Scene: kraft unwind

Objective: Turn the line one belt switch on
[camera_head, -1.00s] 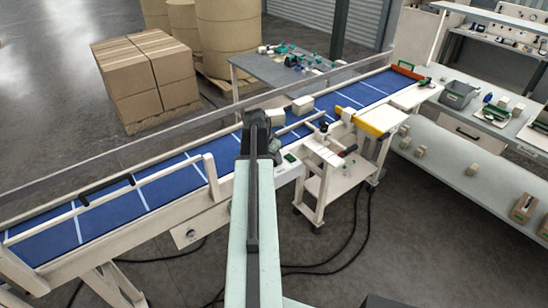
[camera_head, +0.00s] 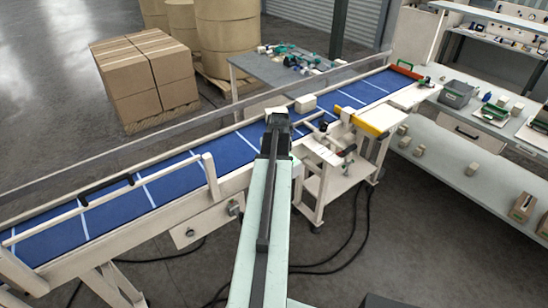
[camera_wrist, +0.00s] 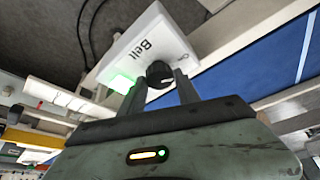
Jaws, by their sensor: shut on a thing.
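In the wrist view, the white switch box (camera_wrist: 147,42) carries the word "Belt" and lies tilted in the picture. Its round black knob (camera_wrist: 159,72) sits between the two fingers of my gripper (camera_wrist: 160,88). My gripper is shut on the knob. A lamp (camera_wrist: 121,83) on the box, left of the knob, glows bright green. In the head view, my arm covers the box and my fingertips, beside the near side of the blue conveyor belt (camera_head: 150,193).
Another knob (camera_head: 190,232) sits on a panel at the conveyor's near side. A white cart (camera_head: 335,185) stands right of my arm, below a yellow bar (camera_head: 365,122). Stacked cartons (camera_head: 147,80) stand behind the belt. Cables lie on the floor.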

